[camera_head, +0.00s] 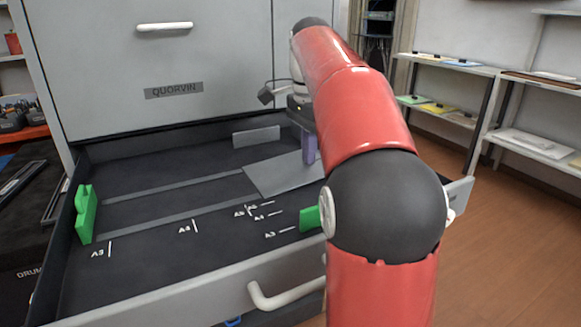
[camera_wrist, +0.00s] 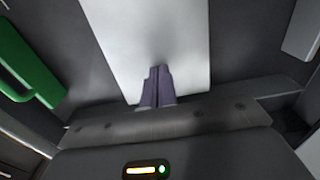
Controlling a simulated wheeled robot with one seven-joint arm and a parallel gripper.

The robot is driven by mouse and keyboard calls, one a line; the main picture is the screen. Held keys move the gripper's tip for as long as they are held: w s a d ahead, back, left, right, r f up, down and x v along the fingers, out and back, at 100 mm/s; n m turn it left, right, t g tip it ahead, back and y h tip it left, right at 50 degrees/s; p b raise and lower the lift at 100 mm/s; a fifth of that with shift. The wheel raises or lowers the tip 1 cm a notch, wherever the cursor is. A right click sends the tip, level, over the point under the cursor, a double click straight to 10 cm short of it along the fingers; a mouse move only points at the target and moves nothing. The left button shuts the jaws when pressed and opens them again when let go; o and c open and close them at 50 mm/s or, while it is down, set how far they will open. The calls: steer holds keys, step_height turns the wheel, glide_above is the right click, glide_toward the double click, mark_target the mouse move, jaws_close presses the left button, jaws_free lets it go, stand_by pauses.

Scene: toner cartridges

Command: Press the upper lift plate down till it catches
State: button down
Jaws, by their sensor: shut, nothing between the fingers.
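The lift plate (camera_head: 284,177) is a flat grey sheet at the right part of the open drawer, partly hidden behind my red arm. It shows as a light panel in the wrist view (camera_wrist: 150,35). My gripper (camera_head: 309,157) has purple fingers pointing down over the plate. In the wrist view the fingertips (camera_wrist: 158,70) are together with nothing between them, in front of the plate. I cannot tell for sure whether they touch it. How far the plate is tilted is also unclear.
The drawer (camera_head: 180,290) has a white handle (camera_head: 285,296) at the front. A green guide (camera_head: 85,213) stands at its left, and another green guide (camera_head: 309,218) is partly behind my arm. A grey stop (camera_head: 256,137) stands at the back. Shelves (camera_head: 500,75) stand at the right.

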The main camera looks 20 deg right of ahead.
steer(key=shift+f, duration=0.5)
steer(key=shift+r, duration=0.1)
step_height(320, 180, up, 5)
steer(key=p, duration=0.5)
steer(key=shift+r+p, duration=0.2)
steer(key=shift+p, duration=0.15)
steer(key=shift+r, duration=2.25)
